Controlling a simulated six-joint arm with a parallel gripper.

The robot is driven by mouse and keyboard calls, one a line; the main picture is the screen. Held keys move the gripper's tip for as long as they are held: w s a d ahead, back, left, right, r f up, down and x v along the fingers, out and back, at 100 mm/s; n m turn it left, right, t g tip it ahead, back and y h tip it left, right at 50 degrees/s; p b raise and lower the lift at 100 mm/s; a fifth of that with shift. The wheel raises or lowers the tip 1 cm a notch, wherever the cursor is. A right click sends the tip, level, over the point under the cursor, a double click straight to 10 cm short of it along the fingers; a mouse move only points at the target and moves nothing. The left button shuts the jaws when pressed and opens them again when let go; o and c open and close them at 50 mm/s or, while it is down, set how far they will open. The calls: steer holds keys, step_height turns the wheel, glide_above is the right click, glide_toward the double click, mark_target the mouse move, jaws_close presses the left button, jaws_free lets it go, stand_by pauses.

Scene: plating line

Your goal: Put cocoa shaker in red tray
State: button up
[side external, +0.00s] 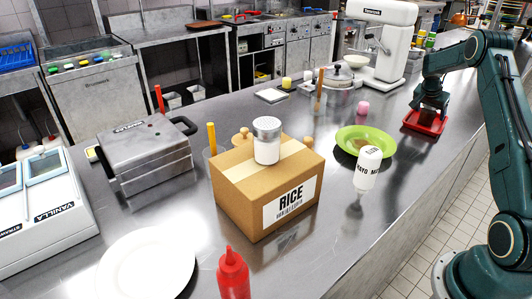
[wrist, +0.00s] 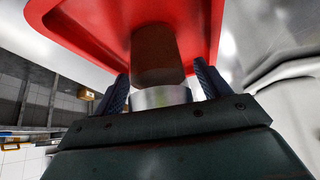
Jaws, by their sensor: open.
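The red tray (side external: 410,125) lies at the right end of the steel counter in the side view. My gripper (side external: 431,108) is low over it, pointing down. In the wrist view, the cocoa shaker (wrist: 158,55) has a brown body and a silvery lid, and it is inside the outline of the red tray (wrist: 75,30). Its lid end is between the two fingers of my gripper (wrist: 162,88), which are open with gaps on both sides. The shaker appears upright in the tray; its base contact is hard to see. In the side view my gripper hides it.
A green plate (side external: 345,137), a mayo bottle (side external: 368,168) and a pink item (side external: 362,108) stand left of the tray. A white mixer (side external: 385,40) stands behind. A rice box (side external: 235,195) bears another shaker (side external: 267,145), white with a metal lid. Counter between plate and tray is mostly clear.

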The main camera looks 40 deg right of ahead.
steer(key=shift+r, duration=0.1)
steer(key=shift+a+r, duration=0.15)
steer(key=shift+r, duration=0.3)
steer(key=v, duration=1.1)
steer(key=shift+a+r, duration=0.1)
steer(key=shift+a, duration=0.05)
